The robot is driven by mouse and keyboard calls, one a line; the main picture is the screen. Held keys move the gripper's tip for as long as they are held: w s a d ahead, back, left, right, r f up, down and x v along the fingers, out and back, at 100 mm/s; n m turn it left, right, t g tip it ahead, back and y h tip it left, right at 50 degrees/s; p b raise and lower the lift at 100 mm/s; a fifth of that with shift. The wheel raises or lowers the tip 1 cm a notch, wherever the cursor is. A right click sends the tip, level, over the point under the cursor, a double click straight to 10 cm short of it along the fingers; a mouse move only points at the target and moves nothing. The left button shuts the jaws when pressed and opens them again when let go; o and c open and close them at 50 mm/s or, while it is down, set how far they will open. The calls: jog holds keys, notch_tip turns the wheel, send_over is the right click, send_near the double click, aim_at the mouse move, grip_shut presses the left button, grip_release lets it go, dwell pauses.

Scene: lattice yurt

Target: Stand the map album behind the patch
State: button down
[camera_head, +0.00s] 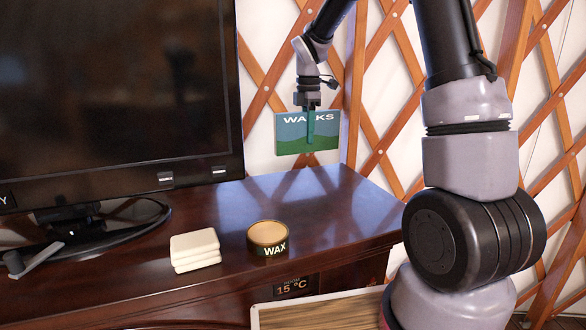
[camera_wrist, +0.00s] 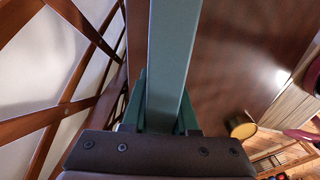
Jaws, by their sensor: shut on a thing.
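The map album (camera_head: 291,137) is a thin book with a blue and green cover lettered WALKS. My gripper (camera_head: 310,126) is shut on it from above and holds it upright, cover toward the head camera, over the back right part of the dark wooden cabinet top (camera_head: 330,211). Its lower edge looks clear of the top. In the wrist view the album's edge (camera_wrist: 174,55) runs up between my teal fingers. No separate object shows clearly as the patch; a pale bluish sheen lies on the cabinet top, and I cannot tell whether this is it.
A round WAX tin (camera_head: 268,238) stands near the front edge; it also shows in the wrist view (camera_wrist: 241,126). A stack of cream slabs (camera_head: 195,249) lies left of it. A television (camera_head: 110,90) fills the back left. A lattice wall (camera_head: 378,105) stands behind.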

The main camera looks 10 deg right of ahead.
aim_at(307, 146)
notch_tip(307, 146, down, 4)
jog(key=shift+a+f, duration=0.1)
jog(key=shift+a, duration=0.05)
jog(key=shift+f, duration=1.85)
jog(key=shift+f, duration=0.1)
jog(key=c, duration=0.7)
grip_release()
